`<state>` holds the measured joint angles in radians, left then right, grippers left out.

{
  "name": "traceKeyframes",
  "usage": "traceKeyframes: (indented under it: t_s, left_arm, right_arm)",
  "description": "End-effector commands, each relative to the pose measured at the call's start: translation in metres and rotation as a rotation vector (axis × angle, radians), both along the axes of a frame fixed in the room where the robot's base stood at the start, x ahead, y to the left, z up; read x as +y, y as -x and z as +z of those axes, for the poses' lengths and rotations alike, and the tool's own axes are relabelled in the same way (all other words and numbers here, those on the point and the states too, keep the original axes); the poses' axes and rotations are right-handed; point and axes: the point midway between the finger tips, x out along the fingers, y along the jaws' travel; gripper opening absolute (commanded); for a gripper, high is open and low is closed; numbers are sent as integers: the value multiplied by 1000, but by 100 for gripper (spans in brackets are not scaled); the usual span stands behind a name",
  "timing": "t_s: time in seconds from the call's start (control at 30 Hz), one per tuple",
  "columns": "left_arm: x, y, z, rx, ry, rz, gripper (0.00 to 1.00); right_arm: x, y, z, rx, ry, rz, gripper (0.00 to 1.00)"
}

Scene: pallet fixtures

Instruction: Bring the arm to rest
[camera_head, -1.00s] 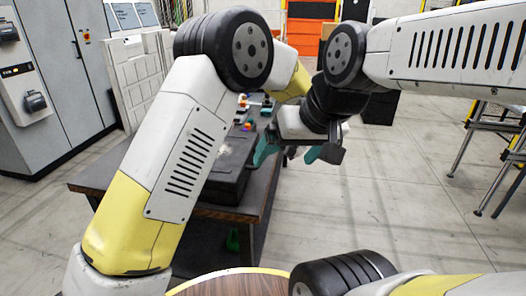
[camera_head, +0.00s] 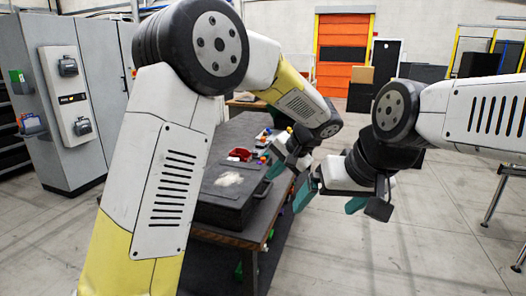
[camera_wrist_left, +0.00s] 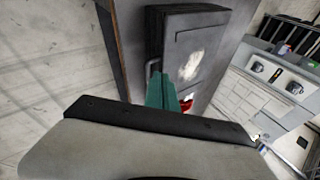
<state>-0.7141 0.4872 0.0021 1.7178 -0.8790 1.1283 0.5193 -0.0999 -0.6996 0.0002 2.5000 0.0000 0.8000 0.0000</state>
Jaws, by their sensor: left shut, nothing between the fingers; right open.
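My left arm (camera_head: 160,180) comes in from the left, bends at a high elbow, and its forearm slopes down to the right. My left gripper (camera_head: 276,169) has teal fingers and hangs near the right edge of the table. In the left wrist view its fingers (camera_wrist_left: 165,93) are together and empty. My right gripper (camera_head: 330,201) is to the right of the left one, with its teal fingers spread and nothing between them. The two grippers look close together in the head view; the exact gap between them is hard to tell.
A dark table (camera_head: 228,238) stands below the left gripper, bearing a black case (camera_head: 222,212) and several small coloured parts, including a red one (camera_head: 240,154). Grey cabinets (camera_head: 92,90) stand at the left. Open floor (camera_head: 400,250) lies to the right; an orange door (camera_head: 341,40) is behind.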

Motion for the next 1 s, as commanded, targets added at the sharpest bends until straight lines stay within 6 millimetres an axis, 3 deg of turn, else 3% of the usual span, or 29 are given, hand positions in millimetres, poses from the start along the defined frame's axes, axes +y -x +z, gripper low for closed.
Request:
traceKeyframes:
  t_s: [0.03,0.2,0.43,0.7,0.83,1.0]
  left_arm:
    - [28,11,14,17,52,37,0]
    - [98,58,41,75,229,125,0]
    - [164,135,62,78,478,225,0]
    - [199,220,69,-20,746,314,0]
    - [203,243,67,-71,826,337,0]
    - [203,256,65,-105,872,348,0]
  right_arm:
    - [0,0,0,0,0,0,91]
    - [0,0,0,0,0,0,91]
    - [0,0,0,0,0,0,91]
    - [0,0,0,0,0,0,91]
    - [0,0,0,0,0,0,91]
    - [0,0,0,0,0,0,91]
